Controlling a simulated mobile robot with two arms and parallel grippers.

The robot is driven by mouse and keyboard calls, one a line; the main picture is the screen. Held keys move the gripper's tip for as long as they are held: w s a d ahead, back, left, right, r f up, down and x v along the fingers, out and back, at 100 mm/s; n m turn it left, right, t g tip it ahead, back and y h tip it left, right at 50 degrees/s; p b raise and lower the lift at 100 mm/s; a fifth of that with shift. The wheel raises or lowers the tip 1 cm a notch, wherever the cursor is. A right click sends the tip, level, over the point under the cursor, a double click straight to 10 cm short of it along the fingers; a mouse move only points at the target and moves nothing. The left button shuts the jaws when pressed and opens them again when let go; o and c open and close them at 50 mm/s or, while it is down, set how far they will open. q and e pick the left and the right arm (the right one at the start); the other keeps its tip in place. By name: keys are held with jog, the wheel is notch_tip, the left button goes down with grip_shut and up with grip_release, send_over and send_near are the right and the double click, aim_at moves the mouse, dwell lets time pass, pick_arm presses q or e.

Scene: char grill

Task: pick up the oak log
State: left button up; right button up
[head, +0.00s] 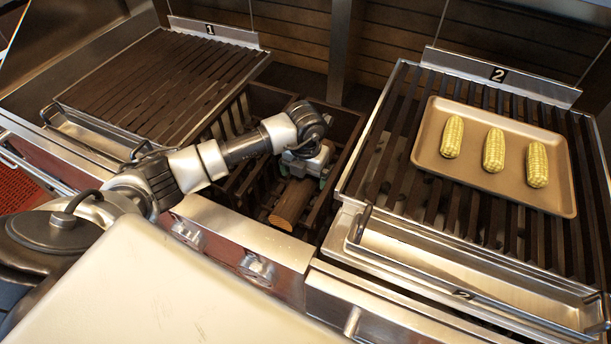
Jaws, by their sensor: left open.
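A brown oak log (292,204) with a pale cut end lies in the open firebox well between the two grill grates. My left arm reaches in from the left, and its gripper (303,178) is over the far end of the log, pointing down. The left gripper is open. Its fingers are partly hidden by its own body, so I cannot tell whether they touch the log or straddle it. The far part of the log is hidden under the gripper. My right gripper is not in view.
Grate 1 (160,85) at the left is empty. Grate 2 (400,190) at the right bears a tan tray (480,185) with three corn cobs (494,150). The well (330,125) has dark slatted sides close around the log. A metal front ledge (245,232) borders it.

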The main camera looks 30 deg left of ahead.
pick_arm(q)
jog(key=shift+f, duration=1.3)
jog(key=shift+r, duration=0.1)
jog(key=c, duration=1.3)
